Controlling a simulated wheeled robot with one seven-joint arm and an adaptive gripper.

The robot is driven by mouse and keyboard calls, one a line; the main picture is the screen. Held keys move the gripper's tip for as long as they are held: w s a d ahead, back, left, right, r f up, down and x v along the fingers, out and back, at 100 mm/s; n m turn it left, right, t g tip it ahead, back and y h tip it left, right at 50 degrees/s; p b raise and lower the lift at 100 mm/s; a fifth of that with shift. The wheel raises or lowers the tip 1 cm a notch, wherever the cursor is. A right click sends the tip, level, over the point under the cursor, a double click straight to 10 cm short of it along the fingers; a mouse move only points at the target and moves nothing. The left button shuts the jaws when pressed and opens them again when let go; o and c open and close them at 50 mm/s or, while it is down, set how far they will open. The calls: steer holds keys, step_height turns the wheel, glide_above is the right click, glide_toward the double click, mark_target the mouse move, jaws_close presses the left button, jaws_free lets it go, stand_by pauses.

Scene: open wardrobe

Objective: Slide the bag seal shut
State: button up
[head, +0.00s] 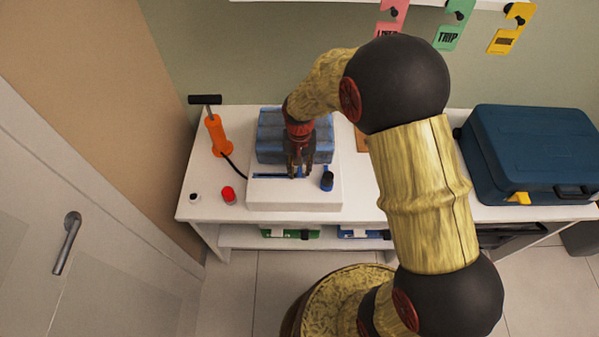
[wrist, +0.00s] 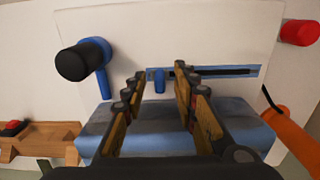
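The blue bag (head: 268,132) lies on a white board (head: 290,196) on the white table; it fills the lower middle of the wrist view (wrist: 160,132). In front of it runs the blue seal strip (wrist: 215,72) with a dark slot along it. A small blue slider tab (wrist: 158,82) stands at the strip's end nearer the blue post with a black knob (wrist: 85,60). My gripper (head: 297,174) points down over the strip. Its fingers (wrist: 157,80) are open, and the tab shows between them. I cannot tell whether either finger touches it.
An orange pump (head: 216,136) with a black handle stands left, its hose reaching the board. A red cap (head: 229,195) and a small white cap (head: 195,197) lie at front left. A large blue case (head: 530,150) fills the table's right. The black-knobbed post (head: 327,181) stands close beside my gripper.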

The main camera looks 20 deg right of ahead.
steer(key=shift+f, duration=0.65)
steer(key=c, duration=0.3)
steer(key=c, duration=0.4)
jaws_close()
